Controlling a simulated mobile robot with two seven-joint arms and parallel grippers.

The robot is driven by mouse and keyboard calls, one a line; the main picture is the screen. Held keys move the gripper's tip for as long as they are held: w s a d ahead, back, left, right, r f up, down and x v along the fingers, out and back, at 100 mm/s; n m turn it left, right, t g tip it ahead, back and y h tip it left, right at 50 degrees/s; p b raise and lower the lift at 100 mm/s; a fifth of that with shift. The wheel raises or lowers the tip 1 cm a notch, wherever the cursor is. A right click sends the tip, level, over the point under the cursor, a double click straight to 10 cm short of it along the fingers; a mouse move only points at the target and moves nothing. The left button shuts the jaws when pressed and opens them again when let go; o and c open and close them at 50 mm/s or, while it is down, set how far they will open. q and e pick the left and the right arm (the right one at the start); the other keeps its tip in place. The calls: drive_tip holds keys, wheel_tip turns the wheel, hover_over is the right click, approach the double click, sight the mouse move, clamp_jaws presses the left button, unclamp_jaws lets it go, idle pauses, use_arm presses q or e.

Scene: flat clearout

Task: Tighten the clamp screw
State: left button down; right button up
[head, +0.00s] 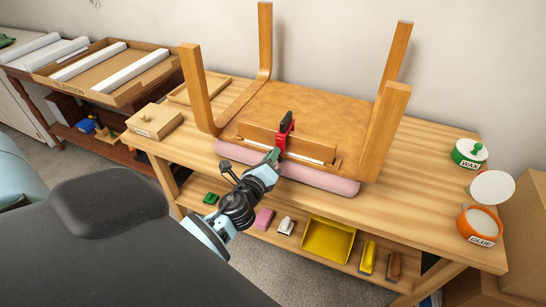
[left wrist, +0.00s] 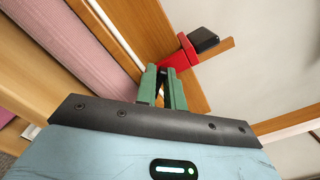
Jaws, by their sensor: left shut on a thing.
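The red clamp (head: 284,134) with a black end stands upright on the front rail of an upside-down wooden chair (head: 300,108) on the bench. In the left wrist view the red clamp (left wrist: 180,56) is just beyond my fingertips. My left gripper (head: 273,155), with green fingers, is at the lower front of the clamp. In the left wrist view its fingers (left wrist: 163,80) are close together, shut on the clamp screw, which they mostly hide. My right gripper is in neither view.
Chair legs rise around the clamp. A green wax tin (head: 469,152) and an orange glue pot (head: 480,224) stand at the bench's right end. A yellow bin (head: 328,240) sits on the lower shelf.

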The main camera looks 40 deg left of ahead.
use_arm(q)
drive_tip(key=shift+s+a+f+n+b, duration=0.1)
drive_tip(key=shift+f+n+b, duration=0.15)
drive_tip(key=shift+n, duration=1.45)
drive_tip(key=shift+f+n+b, duration=0.15)
drive_tip(key=shift+n+b, duration=0.05)
drive_tip(key=shift+n, duration=1.5)
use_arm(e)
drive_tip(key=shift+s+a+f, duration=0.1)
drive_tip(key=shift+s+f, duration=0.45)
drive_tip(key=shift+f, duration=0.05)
use_arm(q)
drive_tip(key=c, duration=1.6)
unclamp_jaws()
drive_tip(key=shift+o, duration=0.2)
drive_tip(key=v, duration=0.7)
drive_tip(key=shift+s+b, duration=0.35)
drive_tip(key=shift+s, duration=0.05)
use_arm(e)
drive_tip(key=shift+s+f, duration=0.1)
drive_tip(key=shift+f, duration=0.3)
